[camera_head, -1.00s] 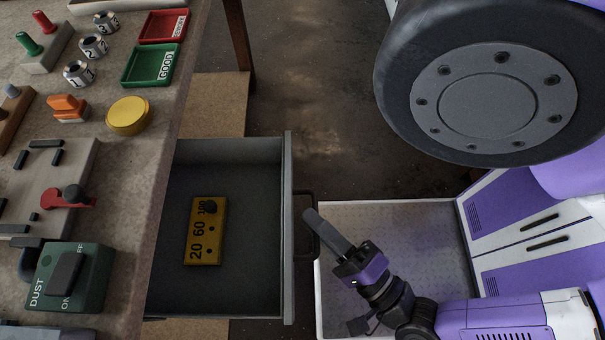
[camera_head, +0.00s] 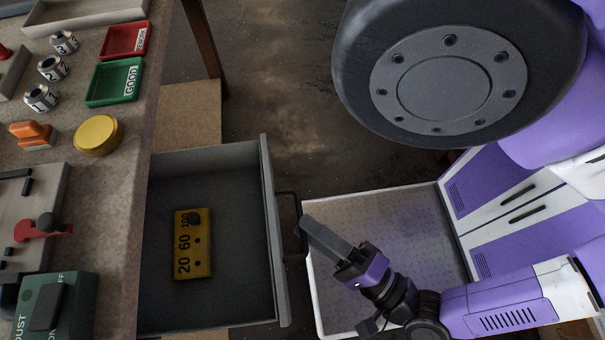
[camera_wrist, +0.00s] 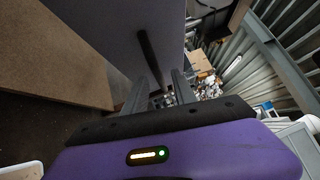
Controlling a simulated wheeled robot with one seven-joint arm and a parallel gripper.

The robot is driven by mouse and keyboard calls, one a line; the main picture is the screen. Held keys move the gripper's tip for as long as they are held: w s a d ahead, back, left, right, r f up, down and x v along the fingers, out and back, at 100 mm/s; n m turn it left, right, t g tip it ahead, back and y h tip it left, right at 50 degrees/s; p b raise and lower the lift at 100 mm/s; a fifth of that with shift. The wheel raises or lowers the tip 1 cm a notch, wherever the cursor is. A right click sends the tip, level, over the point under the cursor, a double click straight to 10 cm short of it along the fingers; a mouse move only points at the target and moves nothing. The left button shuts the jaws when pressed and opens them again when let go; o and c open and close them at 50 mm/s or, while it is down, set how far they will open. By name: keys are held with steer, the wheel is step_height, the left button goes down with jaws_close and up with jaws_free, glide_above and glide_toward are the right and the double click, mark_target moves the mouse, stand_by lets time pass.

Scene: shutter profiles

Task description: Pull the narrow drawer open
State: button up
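The drawer (camera_head: 272,240) is pulled out from under the workbench, its grey front panel standing well clear of the bench edge. Its dark bar handle (camera_head: 297,225) is on the outer face. In the wrist view the drawer front (camera_wrist: 95,35) shows with the dark handle (camera_wrist: 148,50) running towards the gap between my fingers. My gripper (camera_head: 306,224) is just right of the handle in the head view; its fingertips look at or slightly off the bar. In the wrist view my gripper (camera_wrist: 158,85) has its two fingers apart, with nothing seen clamped between them.
A yellow block (camera_head: 194,262) marked 20 60 100 lies inside the drawer. The workbench (camera_head: 118,175) holds a green tray (camera_head: 103,97), a red tray (camera_head: 115,45), a yellow disc (camera_head: 97,136) and a green dust switch box (camera_head: 68,312).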

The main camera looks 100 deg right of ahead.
steer(key=v, duration=0.5)
steer(key=shift+s+a, duration=0.2)
steer(key=shift+a, duration=0.05)
stand_by(0.3)
